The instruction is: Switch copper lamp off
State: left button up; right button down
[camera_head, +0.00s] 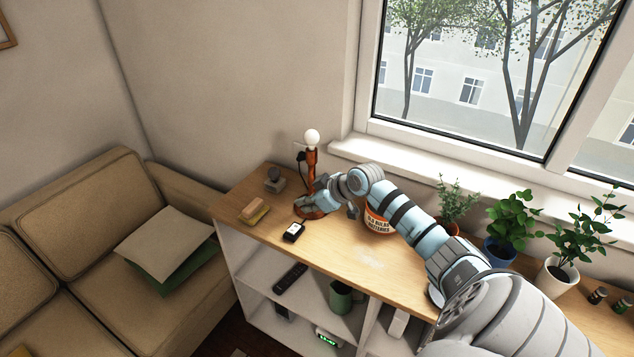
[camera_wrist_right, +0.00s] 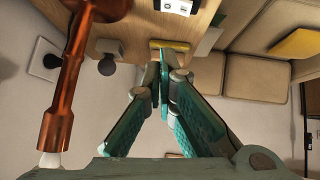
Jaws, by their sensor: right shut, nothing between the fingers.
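The copper lamp (camera_head: 312,163) stands upright near the far left end of the wooden counter, with a bare white bulb (camera_head: 312,136) on top. Whether the bulb is lit I cannot tell for sure. In the right wrist view the lamp's copper stem (camera_wrist_right: 70,85) rises close by on the left. A small black box with a white face (camera_head: 293,232) lies in front of the lamp base; part of it shows at the wrist view's top edge (camera_wrist_right: 178,5). My right gripper (camera_head: 301,206) is by the lamp base, partly hidden; its fingers (camera_wrist_right: 162,58) are shut and empty. My left gripper is not in view.
A yellow-edged block (camera_head: 255,212) and a grey object (camera_head: 274,180) sit left of the lamp. A labelled tub (camera_head: 376,221) and potted plants (camera_head: 512,222) stand along the window side. Open shelves are below; a sofa (camera_head: 80,225) stands left.

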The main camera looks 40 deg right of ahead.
jog(key=v, duration=0.4)
jog(key=shift+s+d+r, duration=0.15)
jog(key=shift+d, duration=0.25)
